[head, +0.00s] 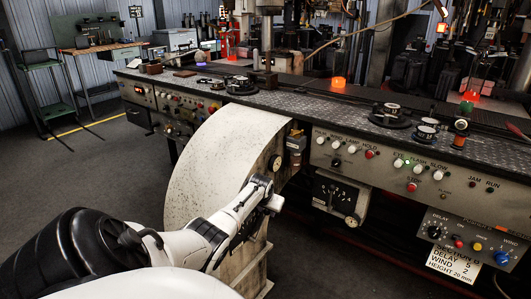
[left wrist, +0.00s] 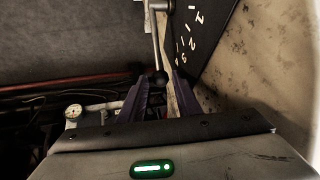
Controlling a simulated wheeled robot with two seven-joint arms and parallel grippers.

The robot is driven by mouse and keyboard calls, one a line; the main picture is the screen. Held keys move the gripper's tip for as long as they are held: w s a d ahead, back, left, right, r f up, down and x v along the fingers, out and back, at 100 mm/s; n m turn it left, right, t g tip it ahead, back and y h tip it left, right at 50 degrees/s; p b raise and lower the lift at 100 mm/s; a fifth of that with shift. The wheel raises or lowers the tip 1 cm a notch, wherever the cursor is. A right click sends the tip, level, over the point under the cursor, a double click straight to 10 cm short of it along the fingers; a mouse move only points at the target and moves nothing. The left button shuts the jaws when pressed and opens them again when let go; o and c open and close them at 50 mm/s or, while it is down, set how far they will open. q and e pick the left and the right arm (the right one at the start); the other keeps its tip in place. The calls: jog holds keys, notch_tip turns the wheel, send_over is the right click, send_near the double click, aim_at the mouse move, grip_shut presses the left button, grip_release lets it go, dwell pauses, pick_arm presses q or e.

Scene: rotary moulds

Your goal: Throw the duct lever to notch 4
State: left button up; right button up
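The duct lever (left wrist: 154,40) is a metal rod with a dark round knob at its near end, in the left wrist view. It hangs from a pivot at the top edge, beside a black plate (left wrist: 208,40) with a curved row of white numerals, partly hard to read. I cannot tell which notch it is at. My left gripper (left wrist: 161,88) has its two purple-grey fingers apart, on either side of the knob, with some gap visible. In the head view my left gripper (head: 268,200) is beside the pale curved duct housing (head: 215,155); the lever is hidden there. My right gripper is out of view.
A long console (head: 400,165) with buttons and lamps runs to the right of the housing. A black dial panel (head: 336,195) hangs below it. A gauge (left wrist: 73,111) and red pipes show left in the wrist view. A placard (head: 455,258) hangs lower right. Open floor lies left.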

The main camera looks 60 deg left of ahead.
pick_arm(q)
jog(key=p+v, duration=0.4)
jog(key=v, duration=0.5)
jog(key=shift+r, duration=0.25)
jog(key=shift+s+d, duration=0.1)
